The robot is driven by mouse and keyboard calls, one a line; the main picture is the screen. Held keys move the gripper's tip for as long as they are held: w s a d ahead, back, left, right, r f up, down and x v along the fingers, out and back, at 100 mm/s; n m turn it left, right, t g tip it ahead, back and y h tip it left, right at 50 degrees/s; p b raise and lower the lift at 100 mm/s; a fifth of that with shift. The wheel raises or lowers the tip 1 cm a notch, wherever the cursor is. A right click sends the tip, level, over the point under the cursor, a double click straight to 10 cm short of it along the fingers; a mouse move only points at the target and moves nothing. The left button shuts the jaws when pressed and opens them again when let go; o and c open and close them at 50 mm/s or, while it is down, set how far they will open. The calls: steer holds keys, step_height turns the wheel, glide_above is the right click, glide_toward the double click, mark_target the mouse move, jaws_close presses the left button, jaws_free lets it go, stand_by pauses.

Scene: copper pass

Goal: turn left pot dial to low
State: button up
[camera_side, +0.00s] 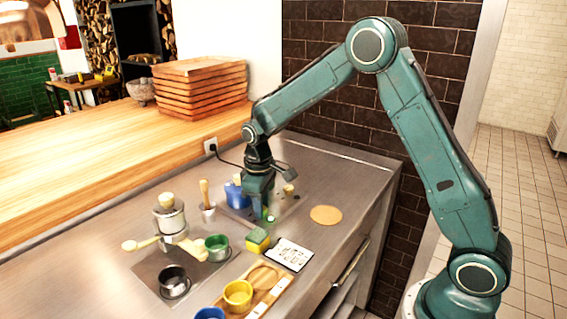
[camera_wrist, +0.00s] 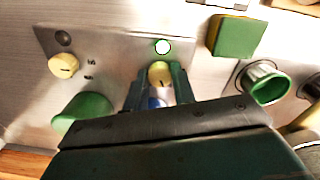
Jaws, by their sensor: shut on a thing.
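My gripper (camera_side: 263,212) points down at the metal control panel (camera_side: 290,208) on the counter. In the wrist view, my gripper (camera_wrist: 160,78) has its fingers on either side of a cream dial (camera_wrist: 160,72), shut on it. A dark mark shows on this dial's face. In the side view the fingers hide this dial. A green lamp (camera_wrist: 162,47) glows beside it. The other cream dial (camera_wrist: 63,66) stands free on the panel, with a dark lamp (camera_wrist: 63,38) beside it; the dial also shows in the side view (camera_side: 289,189). A blue pot (camera_side: 236,196) stands behind my gripper.
A green and yellow sponge (camera_side: 257,239) lies close in front of my gripper, beside a white printed card (camera_side: 289,254). A green cup (camera_side: 216,248) and a white pot (camera_side: 170,218) stand to the left. A tan disc (camera_side: 326,215) lies on clear counter to the right.

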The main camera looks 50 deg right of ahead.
steer(key=shift+n, duration=0.3)
steer(key=o, duration=1)
steer(key=shift+r, duration=0.1)
step_height(320, 180, up, 14)
steer(key=shift+a, duration=0.25)
steer(key=shift+s, duration=0.15)
